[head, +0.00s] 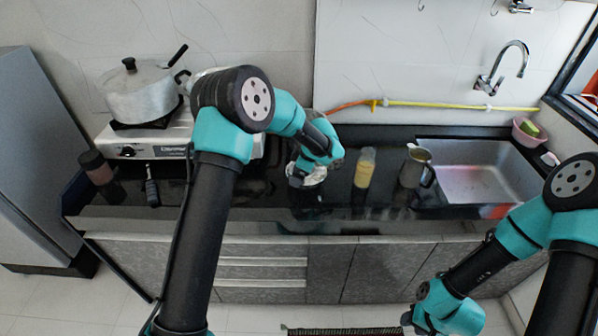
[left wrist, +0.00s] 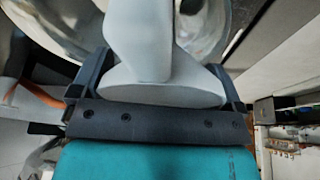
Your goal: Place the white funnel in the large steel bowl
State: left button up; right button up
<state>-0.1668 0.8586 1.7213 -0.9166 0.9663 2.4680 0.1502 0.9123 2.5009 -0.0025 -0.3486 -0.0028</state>
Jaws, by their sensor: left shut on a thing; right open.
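The white funnel (left wrist: 140,45) is between the two fingers of my left gripper (left wrist: 160,75) in the left wrist view, with its wide end toward the palm. The large steel bowl (left wrist: 208,28) shows behind and around the funnel there, its shiny inside curving past both sides. In the head view my left gripper (head: 300,178) is over the counter, and part of the bowl (head: 317,177) shows beside it. The funnel is mostly hidden there. I cannot tell whether funnel and bowl touch. My right gripper (head: 407,319) is open and empty, low in front of the cabinets.
The sink (head: 480,165) is farther right. A pot (head: 140,95) sits on the stove (head: 150,140) at left. A dark bottle (head: 97,168) stands at the counter's left end.

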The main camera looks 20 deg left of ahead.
pick_arm(q)
jog(key=o, duration=0.5)
jog(key=shift+o, duration=0.2)
jog(key=shift+r, duration=0.1)
jog(key=v, duration=1.2)
jog(key=shift+r, duration=0.1)
